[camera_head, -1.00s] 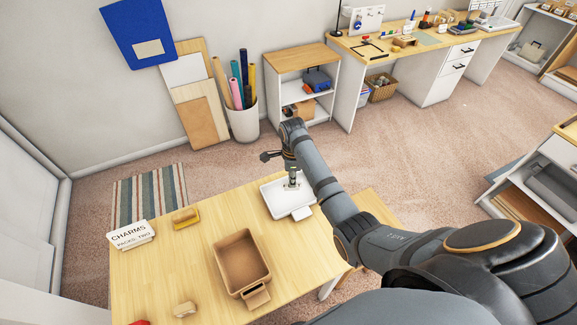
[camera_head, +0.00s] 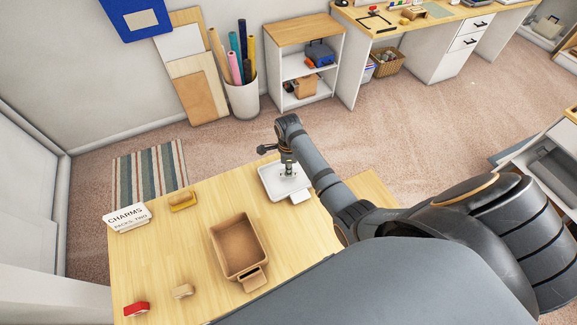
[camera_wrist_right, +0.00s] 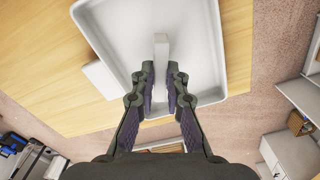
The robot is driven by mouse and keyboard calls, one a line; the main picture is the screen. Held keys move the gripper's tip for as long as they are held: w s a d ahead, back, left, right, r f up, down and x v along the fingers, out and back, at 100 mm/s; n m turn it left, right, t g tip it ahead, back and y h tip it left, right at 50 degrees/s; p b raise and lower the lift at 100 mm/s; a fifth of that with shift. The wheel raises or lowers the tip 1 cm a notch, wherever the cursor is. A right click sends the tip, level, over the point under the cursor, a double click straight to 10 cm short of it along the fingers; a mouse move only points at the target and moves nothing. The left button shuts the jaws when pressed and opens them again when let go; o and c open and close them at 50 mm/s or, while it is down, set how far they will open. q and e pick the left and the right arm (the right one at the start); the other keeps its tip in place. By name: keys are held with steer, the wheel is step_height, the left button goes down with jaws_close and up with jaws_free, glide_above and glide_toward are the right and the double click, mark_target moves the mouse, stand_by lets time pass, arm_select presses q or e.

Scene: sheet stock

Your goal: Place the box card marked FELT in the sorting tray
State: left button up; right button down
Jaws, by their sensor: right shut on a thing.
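The sorting tray is a shallow white tray (camera_head: 268,187) at the far right corner of the wooden table, and it fills much of the right wrist view (camera_wrist_right: 206,48). My right gripper (camera_head: 288,168) is over the tray. In the right wrist view my right gripper (camera_wrist_right: 161,84) is shut on a narrow white box card (camera_wrist_right: 161,50), seen nearly edge-on above or at the tray floor. I cannot tell whether the card touches the floor. Its marking is not readable. My left gripper is not in view.
On the table (camera_head: 190,235) are an open brown box (camera_head: 217,241), a CHARMS sign (camera_head: 126,218), a yellow item (camera_head: 183,201), a tan item (camera_head: 181,291) and a red item (camera_head: 136,309).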

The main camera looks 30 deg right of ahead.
steer(key=c, duration=1.7)
jaws_free()
steer(key=shift+w+f, duration=0.15)
steer(key=shift+f, duration=0.05)
steer(key=shift+o, duration=1.2)
steer(key=shift+w+d+f, duration=0.1)
steer(key=shift+o, duration=0.4)
steer(key=shift+d, duration=0.1)
steer(key=shift+r, duration=0.5)
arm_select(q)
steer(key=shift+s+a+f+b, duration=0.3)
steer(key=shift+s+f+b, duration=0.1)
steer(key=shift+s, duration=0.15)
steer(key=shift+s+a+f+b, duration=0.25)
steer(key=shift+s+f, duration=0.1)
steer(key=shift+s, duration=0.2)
arm_select(e)
step_height(320, 180, up, 12)
